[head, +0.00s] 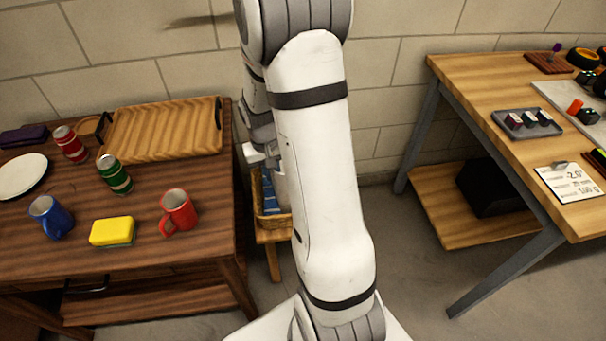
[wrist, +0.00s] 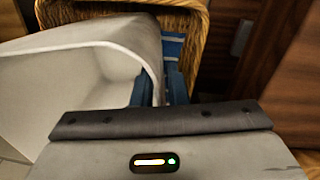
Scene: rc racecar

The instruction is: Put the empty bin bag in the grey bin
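A pale grey, open-topped container, which looks like the grey bin (wrist: 60,85), fills the left of the wrist view. The part of its inside that shows is bare. I cannot make out the bin in the head view. My gripper (wrist: 160,98) is beside the bin's right rim, and its grey body crosses the bottom of the wrist view. Dark blue shapes in front of it may be its fingers; their gap and anything between them are unclear. In the head view my arm hides most of the gripper. I cannot pick out an empty bin bag in either view.
A wicker basket (wrist: 193,55) with blue striped cloth (wrist: 173,44) is just beyond the gripper; it stands on a small wooden stool (head: 272,237). A dark table (head: 200,255) with mugs and cans is at left, a workbench (head: 470,75) at right. Floor shows between them.

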